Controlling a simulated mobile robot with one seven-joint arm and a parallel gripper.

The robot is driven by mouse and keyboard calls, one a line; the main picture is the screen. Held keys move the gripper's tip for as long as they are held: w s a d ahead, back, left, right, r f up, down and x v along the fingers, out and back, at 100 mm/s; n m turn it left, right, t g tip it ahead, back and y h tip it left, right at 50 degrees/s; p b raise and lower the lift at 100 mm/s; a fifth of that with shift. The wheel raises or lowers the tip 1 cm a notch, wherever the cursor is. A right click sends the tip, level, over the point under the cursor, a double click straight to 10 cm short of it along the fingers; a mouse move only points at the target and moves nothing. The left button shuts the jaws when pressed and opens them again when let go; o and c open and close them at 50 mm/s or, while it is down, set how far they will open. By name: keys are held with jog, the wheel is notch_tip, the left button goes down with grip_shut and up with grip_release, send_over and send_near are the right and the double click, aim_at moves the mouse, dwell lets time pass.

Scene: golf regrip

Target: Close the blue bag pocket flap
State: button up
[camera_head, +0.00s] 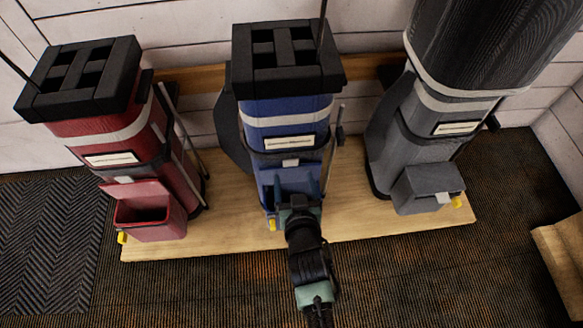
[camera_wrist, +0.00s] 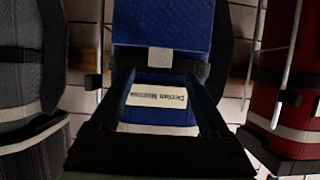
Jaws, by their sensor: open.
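The blue golf bag (camera_head: 288,118) stands in the middle of a wooden platform. Its pocket flap (camera_head: 298,178) appears raised against the bag front, with a white tab (camera_head: 290,162) at its upper edge. The pocket body is mostly hidden behind my gripper (camera_head: 298,202), which is in front of and close to the flap. The picture does not settle whether they touch. In the upside-down wrist view, the blue flap (camera_wrist: 165,25) and tab (camera_wrist: 160,58) show beyond my gripper (camera_wrist: 160,76). Its two fingers are spread apart with nothing held between them.
A red bag (camera_head: 115,135) with an open pocket (camera_head: 150,212) stands left. A grey bag (camera_head: 450,110) with a shut pocket (camera_head: 420,190) stands right. Both share the wooden platform (camera_head: 235,225). A thin rod (camera_head: 332,145) stands beside the blue bag. Carpet in front is clear.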

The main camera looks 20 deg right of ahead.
aim_at(291, 163)
jog(key=b+x, duration=0.2)
jog(key=x, duration=0.2)
jog(key=shift+w+f+b, duration=0.25)
jog(key=shift+f+b, duration=0.05)
jog(key=shift+f, duration=0.05)
jog(key=shift+w+d+f+b, duration=0.15)
jog(key=shift+w+b, duration=0.15)
jog(key=shift+w, duration=0.15)
jog(key=shift+w+d+b, duration=0.2)
jog(key=shift+w+b, duration=0.05)
jog(key=shift+w, duration=0.15)
jog(key=shift+c, duration=0.2)
grip_shut()
dwell(0.3)
